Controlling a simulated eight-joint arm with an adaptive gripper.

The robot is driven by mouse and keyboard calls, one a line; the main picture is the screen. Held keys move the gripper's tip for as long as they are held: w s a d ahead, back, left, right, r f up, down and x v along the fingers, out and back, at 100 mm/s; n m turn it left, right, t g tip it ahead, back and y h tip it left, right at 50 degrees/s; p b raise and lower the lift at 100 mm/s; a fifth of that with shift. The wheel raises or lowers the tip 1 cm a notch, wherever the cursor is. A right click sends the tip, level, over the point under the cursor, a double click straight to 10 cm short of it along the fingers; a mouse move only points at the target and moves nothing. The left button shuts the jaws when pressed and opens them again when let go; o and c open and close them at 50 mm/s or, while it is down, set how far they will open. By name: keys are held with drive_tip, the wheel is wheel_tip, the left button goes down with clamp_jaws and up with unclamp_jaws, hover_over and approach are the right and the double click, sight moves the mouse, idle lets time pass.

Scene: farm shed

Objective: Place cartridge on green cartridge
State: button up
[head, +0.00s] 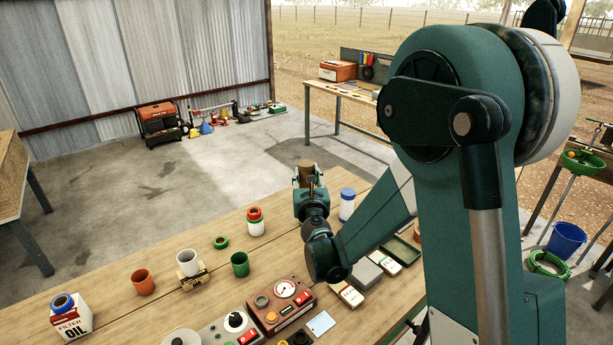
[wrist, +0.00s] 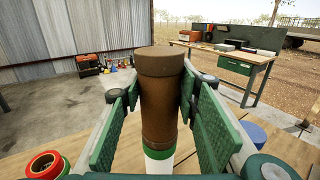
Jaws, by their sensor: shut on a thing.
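My gripper (head: 306,187) is shut on a brown cylindrical cartridge (wrist: 160,105), with one green-padded finger on each side of it in the wrist view. The cartridge is upright, with a wider band at its top; its top also shows in the head view (head: 306,168). Directly below it in the wrist view is a white body (wrist: 159,158) with a green band, perhaps the green cartridge. I cannot tell whether the two touch or are apart. In the head view my gripper hides that spot.
A red-topped white jar (head: 256,226) stands left of my gripper and a blue-topped one (head: 347,205) right.

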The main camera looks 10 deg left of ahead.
drive_tip(key=shift+f, duration=0.15)
drive_tip(key=o, duration=1)
drive_tip(key=shift+r, duration=0.2)
drive_tip(key=s, duration=0.4)
drive_tip(key=s+d, duration=0.1)
drive_tip(key=s, duration=0.3)
drive_tip(key=s+d+p, duration=0.1)
drive_tip(key=s, duration=0.2)
drive_tip(key=shift+s+d, duration=0.2)
drive_tip(key=shift+s, duration=0.2)
